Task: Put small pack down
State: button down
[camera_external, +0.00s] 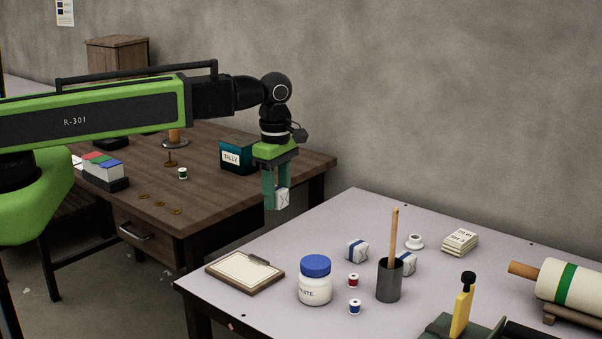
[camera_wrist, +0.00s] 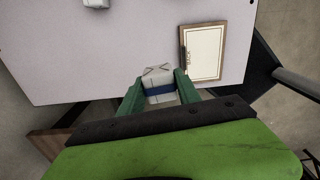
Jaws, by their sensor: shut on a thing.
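The small pack (camera_external: 282,197) is a white wrapped block with a blue band. My gripper (camera_external: 275,194) is shut on it and holds it in the air, in front of the wooden desk's right edge in the outside view. In the wrist view the pack (camera_wrist: 160,86) sits between the two green fingers of my gripper (camera_wrist: 160,92), with its blue band across it. Two similar packs stand on the pale table: one (camera_external: 357,251) in the open, the other (camera_external: 407,262) partly hidden behind a dark cup.
The pale table (camera_external: 350,212) holds a clipboard (camera_external: 245,271), a paste jar (camera_external: 315,281), thread spools, the dark cup (camera_external: 389,282) with a stick, and a roll (camera_external: 570,283). Its back left part is bare. The wooden desk (camera_external: 220,195) bears a tally box (camera_external: 238,155).

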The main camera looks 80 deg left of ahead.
jog(key=s+a+r+n+p, duration=0.1)
jog(key=s+a+r+p, duration=0.1)
jog(key=a, duration=0.4)
jog(key=s+a+r+n+p, duration=0.2)
jog(key=s+a+r, duration=0.1)
jog(key=s+a, duration=0.2)
jog(key=a, duration=0.2)
jog(key=shift+s+a+r+p, duration=0.2)
jog(key=shift+a+r+p, duration=0.1)
jog(key=shift+r, duration=0.05)
jog(key=b, duration=0.7)
send_over(237, 186)
notch_tip(237, 186, down, 7)
jog(key=shift+f, duration=0.1)
notch_tip(237, 186, down, 4)
jog(key=b, duration=0.4)
jog(key=shift+d+f, duration=0.1)
jog(key=shift+f, duration=0.05)
jog(key=shift+r, duration=0.25)
jog(key=shift+f, duration=0.25)
jog(key=c, duration=0.9)
grip_release()
jog(key=shift+r, duration=0.1)
jog(key=shift+o, duration=0.2)
